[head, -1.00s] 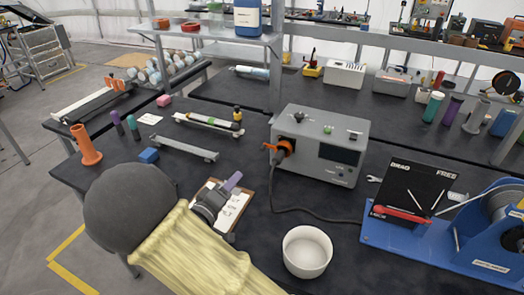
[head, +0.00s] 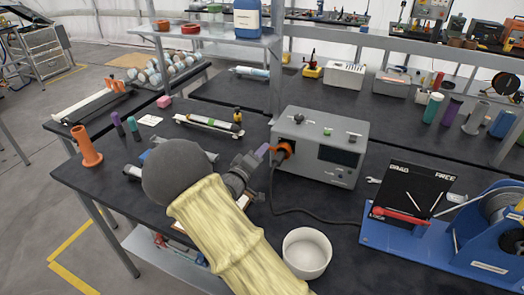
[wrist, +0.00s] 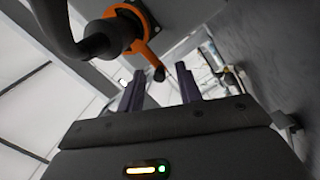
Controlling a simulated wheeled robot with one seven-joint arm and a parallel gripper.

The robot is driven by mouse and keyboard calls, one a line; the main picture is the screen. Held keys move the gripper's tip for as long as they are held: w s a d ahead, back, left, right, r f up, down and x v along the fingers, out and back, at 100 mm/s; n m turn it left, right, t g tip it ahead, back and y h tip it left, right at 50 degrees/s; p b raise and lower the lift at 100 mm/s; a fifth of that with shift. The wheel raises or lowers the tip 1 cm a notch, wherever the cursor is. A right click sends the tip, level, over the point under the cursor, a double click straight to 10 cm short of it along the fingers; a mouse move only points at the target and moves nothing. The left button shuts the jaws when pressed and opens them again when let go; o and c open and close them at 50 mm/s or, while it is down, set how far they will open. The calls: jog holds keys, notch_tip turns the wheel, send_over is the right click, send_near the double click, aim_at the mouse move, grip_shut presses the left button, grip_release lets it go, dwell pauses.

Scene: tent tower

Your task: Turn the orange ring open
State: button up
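The orange ring (head: 284,148) is around the dark cable connector on the front of the grey box (head: 340,148). In the wrist view the orange ring (wrist: 128,22) has a lever that reaches down and ends in a dark knob (wrist: 159,74). My gripper (head: 263,152) is just left of the ring in the head view. In the wrist view its two purple-grey fingers (wrist: 159,84) are apart with nothing between them. The lever's knob is just beyond the fingertips, near the gap. I cannot tell whether a finger touches it.
A dark cable (head: 290,210) hangs from the connector and runs across the dark table. A white bowl (head: 307,253) stands in front of the box. A blue machine (head: 480,248) stands at the right. A clipboard lies partly hidden under my arm.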

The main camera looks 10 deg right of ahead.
jog(key=shift+x, duration=0.8)
grip_shut()
